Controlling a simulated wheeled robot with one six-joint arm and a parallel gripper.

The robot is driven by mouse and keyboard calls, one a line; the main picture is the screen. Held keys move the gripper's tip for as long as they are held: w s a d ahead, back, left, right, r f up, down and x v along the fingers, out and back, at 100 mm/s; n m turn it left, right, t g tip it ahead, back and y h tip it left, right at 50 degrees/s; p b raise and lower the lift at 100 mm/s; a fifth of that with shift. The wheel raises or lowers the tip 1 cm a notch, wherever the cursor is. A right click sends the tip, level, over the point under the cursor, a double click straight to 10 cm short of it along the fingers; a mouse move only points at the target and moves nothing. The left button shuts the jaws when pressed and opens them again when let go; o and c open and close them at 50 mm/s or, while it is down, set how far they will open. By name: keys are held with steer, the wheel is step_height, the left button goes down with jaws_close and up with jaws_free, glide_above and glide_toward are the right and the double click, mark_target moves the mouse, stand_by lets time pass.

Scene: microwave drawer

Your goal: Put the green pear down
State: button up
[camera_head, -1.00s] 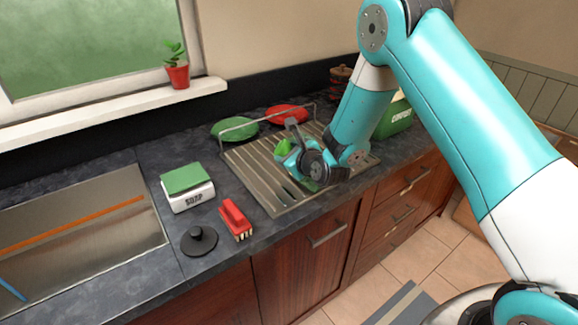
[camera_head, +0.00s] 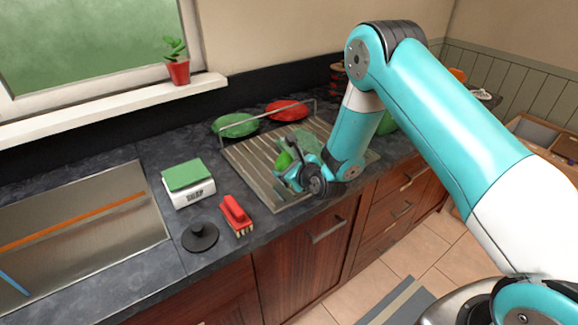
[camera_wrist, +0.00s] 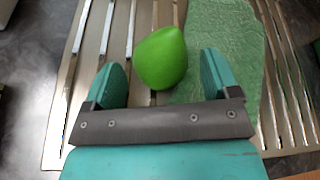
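The green pear (camera_wrist: 162,58) sits over the metal drying rack in the wrist view, between my two fingers with a gap on each side. It also shows in the head view (camera_head: 283,160), partly hidden by my gripper. My gripper (camera_wrist: 160,78) is open around or just behind the pear, its teal fingers apart. In the head view my gripper (camera_head: 285,173) is low over the drying rack (camera_head: 247,157). Whether the pear's underside touches the rack slats is hidden.
A green cloth (camera_wrist: 225,45) lies on the rack, right beside the pear. A green plate (camera_head: 236,125) and a red plate (camera_head: 287,110) stand behind. The soap box (camera_head: 188,184), red brush (camera_head: 236,216) and black stopper (camera_head: 200,237) are left, near the sink (camera_head: 150,225).

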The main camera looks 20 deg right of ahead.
steer(key=shift+r, duration=0.1)
steer(key=b+v, duration=0.6)
steer(key=v, duration=0.4)
steer(key=shift+s+d, duration=0.1)
steer(key=shift+s, duration=0.15)
steer(key=shift+s+r+b, duration=0.3)
steer(key=shift+s+b, duration=0.15)
steer(key=shift+s, duration=0.15)
steer(key=s+a+r+n+g+y, duration=0.6)
steer(key=s+a+r+n, duration=0.4)
steer(key=n, duration=0.9)
steer(key=s+d+r+n+g+h, duration=0.1)
steer(key=s+r+n+g+h, duration=0.1)
steer(key=s+n, duration=0.6)
steer(key=s+d+r+n+g+h, duration=0.1)
steer(key=s+r+n+g+h, duration=0.1)
steer(key=s+n+g, duration=0.3)
steer(key=s+n+h, duration=0.1)
steer(key=s+n, duration=0.2)
steer(key=s, duration=0.2)
steer(key=shift+d+r+n+g, duration=0.2)
steer(key=shift+d+n+g, duration=0.1)
steer(key=shift+d+n, duration=0.1)
